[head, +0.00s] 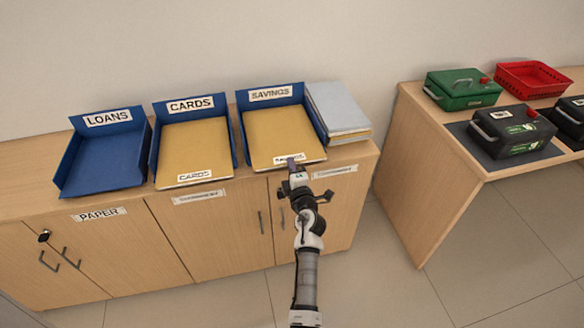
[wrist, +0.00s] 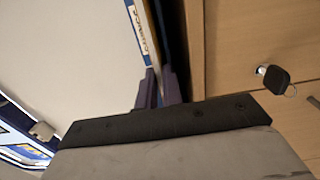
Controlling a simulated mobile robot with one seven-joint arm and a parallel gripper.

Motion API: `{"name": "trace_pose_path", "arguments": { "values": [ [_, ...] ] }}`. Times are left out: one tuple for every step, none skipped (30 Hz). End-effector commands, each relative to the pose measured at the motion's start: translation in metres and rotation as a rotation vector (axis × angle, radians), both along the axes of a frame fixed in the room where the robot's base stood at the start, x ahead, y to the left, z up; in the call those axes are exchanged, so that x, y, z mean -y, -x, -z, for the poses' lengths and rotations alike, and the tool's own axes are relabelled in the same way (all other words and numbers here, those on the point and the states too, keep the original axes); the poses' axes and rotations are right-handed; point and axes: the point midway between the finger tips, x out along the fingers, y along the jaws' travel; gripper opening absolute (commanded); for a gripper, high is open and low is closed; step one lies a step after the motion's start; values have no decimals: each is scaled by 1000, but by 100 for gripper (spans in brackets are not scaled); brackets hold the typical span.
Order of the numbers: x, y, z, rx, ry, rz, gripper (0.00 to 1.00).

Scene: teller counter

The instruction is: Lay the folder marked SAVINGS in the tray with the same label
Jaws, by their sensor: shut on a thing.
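The yellow SAVINGS folder (head: 282,132) lies in the blue tray labelled SAVINGS (head: 297,90), its own label at its front edge. My gripper (head: 292,162) is at that front edge, shut on the folder and partly covering its label. In the wrist view my two purple fingertips (wrist: 159,88) are close together at a narrow edge beside a white label. From these frames I cannot tell whether the folder rests fully flat on the tray floor.
The CARDS tray (head: 154,140) holds another yellow folder (head: 196,145). The LOANS tray (head: 72,160) is empty. A grey-topped stack (head: 338,105) stands close to the right of the SAVINGS tray. A side table (head: 421,145) at right holds green, red and black boxes.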

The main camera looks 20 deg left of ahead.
Motion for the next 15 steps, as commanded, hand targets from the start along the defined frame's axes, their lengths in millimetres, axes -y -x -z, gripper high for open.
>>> {"name": "trace_pose_path", "arguments": {
  "values": [
    [0, 0, 0, 1, -1, 0, 0],
    [0, 0, 0, 1, -1, 0, 0],
    [0, 0, 0, 1, -1, 0, 0],
    [0, 0, 0, 1, -1, 0, 0],
    [0, 0, 0, 1, -1, 0, 0],
    [0, 0, 0, 1, -1, 0, 0],
    [0, 0, 0, 1, -1, 0, 0],
    [0, 0, 0, 1, -1, 0, 0],
    [0, 0, 0, 1, -1, 0, 0],
    [0, 0, 0, 1, -1, 0, 0],
    [0, 0, 0, 1, -1, 0, 10],
    [0, 0, 0, 1, -1, 0, 16],
    [0, 0, 0, 1, -1, 0, 19],
    [0, 0, 0, 1, -1, 0, 23],
    [0, 0, 0, 1, -1, 0, 29]
  ]
}}
